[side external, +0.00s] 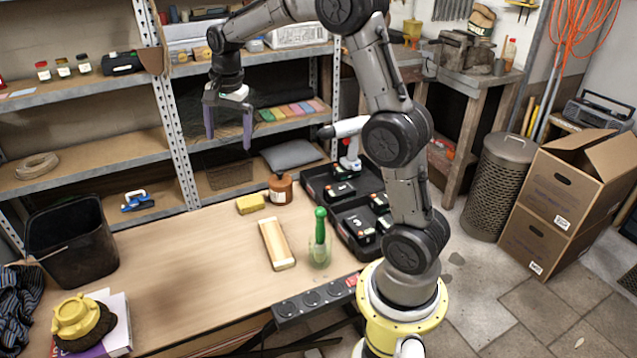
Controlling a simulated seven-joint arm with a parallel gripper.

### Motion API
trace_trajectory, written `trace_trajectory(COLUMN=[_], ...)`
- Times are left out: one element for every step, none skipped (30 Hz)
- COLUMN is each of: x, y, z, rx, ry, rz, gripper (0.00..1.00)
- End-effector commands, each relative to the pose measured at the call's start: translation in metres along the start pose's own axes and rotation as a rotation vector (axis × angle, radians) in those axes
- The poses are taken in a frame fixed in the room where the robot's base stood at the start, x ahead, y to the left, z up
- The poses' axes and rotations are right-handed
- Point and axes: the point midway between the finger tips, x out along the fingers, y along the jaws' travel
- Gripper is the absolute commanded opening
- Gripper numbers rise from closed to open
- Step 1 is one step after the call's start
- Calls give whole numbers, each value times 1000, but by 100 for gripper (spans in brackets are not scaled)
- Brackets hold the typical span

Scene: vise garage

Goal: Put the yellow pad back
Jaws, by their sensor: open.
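A small yellow pad (250,203) lies flat on the wooden workbench (180,265), near its back edge. My gripper (228,141) is open and empty, its two fingers pointing down. In the picture it is above and slightly left of the pad, well clear of it, in front of the shelves. A row of coloured pads (290,110) in green, yellowish, orange, red and blue tones lies on the middle shelf, right of my gripper.
A brown bottle (280,188) stands just right of the pad. A black bin (72,240) stands left. The bench's middle left is clear.

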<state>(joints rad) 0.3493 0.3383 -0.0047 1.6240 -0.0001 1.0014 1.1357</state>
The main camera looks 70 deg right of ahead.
Motion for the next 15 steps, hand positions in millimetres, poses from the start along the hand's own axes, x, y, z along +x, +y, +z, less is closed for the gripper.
trace_trajectory(x=[-22,-32,-44,-52,-60,-70,-76,-82,-88,-93,-97,-101,-103,-104,-105], y=[12,19,29,38,46,58,68,78,91,102,113,127,138,150,164], z=[19,28,41,50,59,71,79,88,98,106,113,122,129,135,143], rx=[-98,-155,-233,-291,-350,-427,-484,-542,-619,-677,-734,-810,-868,-925,-1000], ry=[7,11,16,21,26,34,40,47,56,63,71,83,92,101,115], rz=[-26,-37,-53,-65,-77,-93,-105,-117,-131,-143,-154,-170,-181,-192,-207], gripper=[100,100,100,100,100,100,100,100,100,100,100,100,100,100,100])
